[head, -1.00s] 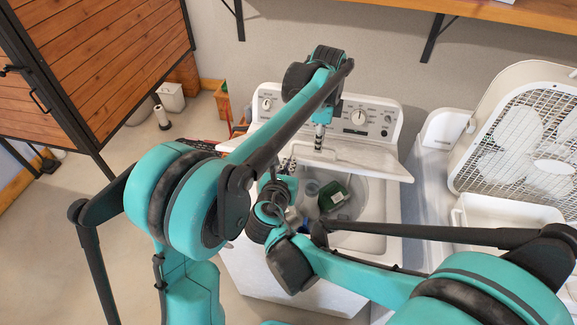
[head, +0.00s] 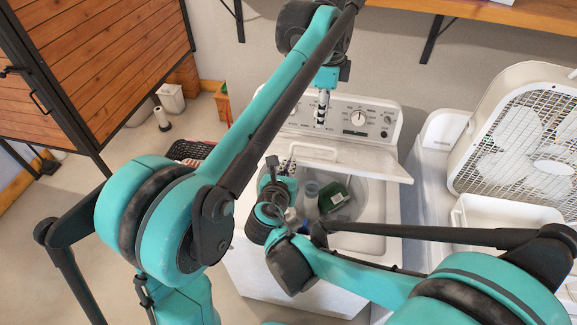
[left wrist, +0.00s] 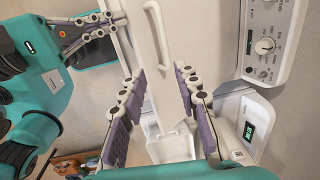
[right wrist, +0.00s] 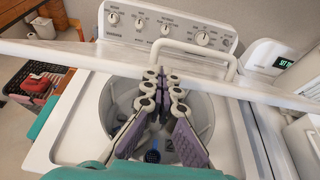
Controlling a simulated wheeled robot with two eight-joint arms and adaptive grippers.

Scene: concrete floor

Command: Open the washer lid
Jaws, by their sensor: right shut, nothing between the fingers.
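The white washer (head: 300,270) has its lid (head: 370,163) partly raised, tilted over the open drum. The lid and its bar handle (left wrist: 158,35) show in the left wrist view; the handle also shows in the right wrist view (right wrist: 190,46). My left gripper (head: 322,118) is above the lid near the control panel. Its fingers are apart in the left wrist view (left wrist: 160,72), with nothing between them. My right gripper (right wrist: 160,75) is shut and empty, its tips close to the lid's edge above the drum. I cannot tell whether they touch it.
The control panel (head: 355,118) rises behind the lid. A second white machine with a box fan (head: 530,140) stands at the right. A wooden shelf (head: 500,12) hangs above; a wooden cabinet stands left.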

